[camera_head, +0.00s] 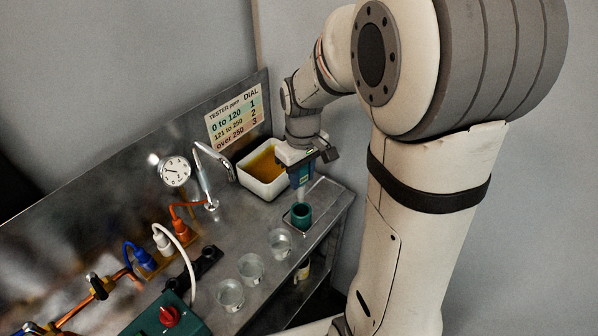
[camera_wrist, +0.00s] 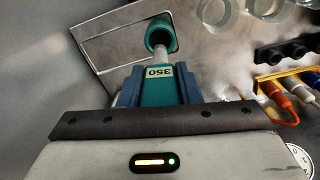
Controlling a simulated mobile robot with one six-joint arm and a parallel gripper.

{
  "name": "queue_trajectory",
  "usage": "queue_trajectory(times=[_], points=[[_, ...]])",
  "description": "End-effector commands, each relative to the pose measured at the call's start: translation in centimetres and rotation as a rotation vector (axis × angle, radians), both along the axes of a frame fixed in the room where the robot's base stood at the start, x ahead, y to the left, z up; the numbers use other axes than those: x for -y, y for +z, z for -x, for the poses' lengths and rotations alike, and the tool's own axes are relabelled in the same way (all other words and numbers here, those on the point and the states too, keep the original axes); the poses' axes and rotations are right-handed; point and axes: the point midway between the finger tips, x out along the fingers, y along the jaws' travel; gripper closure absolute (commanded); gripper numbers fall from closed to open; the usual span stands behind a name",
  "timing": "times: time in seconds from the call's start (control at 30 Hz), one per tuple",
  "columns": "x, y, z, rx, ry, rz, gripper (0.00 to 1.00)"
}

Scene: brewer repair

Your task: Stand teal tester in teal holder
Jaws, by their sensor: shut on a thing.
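The teal tester (camera_wrist: 158,88) is held in my gripper (camera_wrist: 158,95), its display reading 350 in the wrist view. In the head view my gripper (camera_head: 301,170) holds it upright above the right end of the counter. The tester's pale probe (camera_wrist: 160,50) points at the mouth of the teal holder (camera_wrist: 159,38). In the head view the teal holder (camera_head: 301,215) is a short open cup directly below the probe. The tip looks at or just inside the holder's mouth; I cannot tell how deep. The tester's body is above the holder.
A white tub of amber liquid (camera_head: 264,170) stands behind the gripper. Several clear glasses (camera_head: 250,268) stand left of the holder along the counter's front. A curved tap (camera_head: 213,165), a gauge (camera_head: 174,171) and coloured plugs (camera_head: 162,242) are farther left. A tester chart (camera_head: 235,117) is on the back panel.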

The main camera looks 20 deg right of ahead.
Motion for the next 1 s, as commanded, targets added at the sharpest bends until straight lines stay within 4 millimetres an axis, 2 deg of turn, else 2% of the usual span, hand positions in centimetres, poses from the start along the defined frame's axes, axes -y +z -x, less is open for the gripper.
queue_trajectory(times=[0.03,0.7,1.0], points=[[0.0,-0.8,0.0,0.000,0.000,0.000,0.93],[0.0,-6.0,0.0,0.001,0.001,0.000,0.93],[-0.1,-6.7,0.0,0.001,0.001,0.000,0.93]])
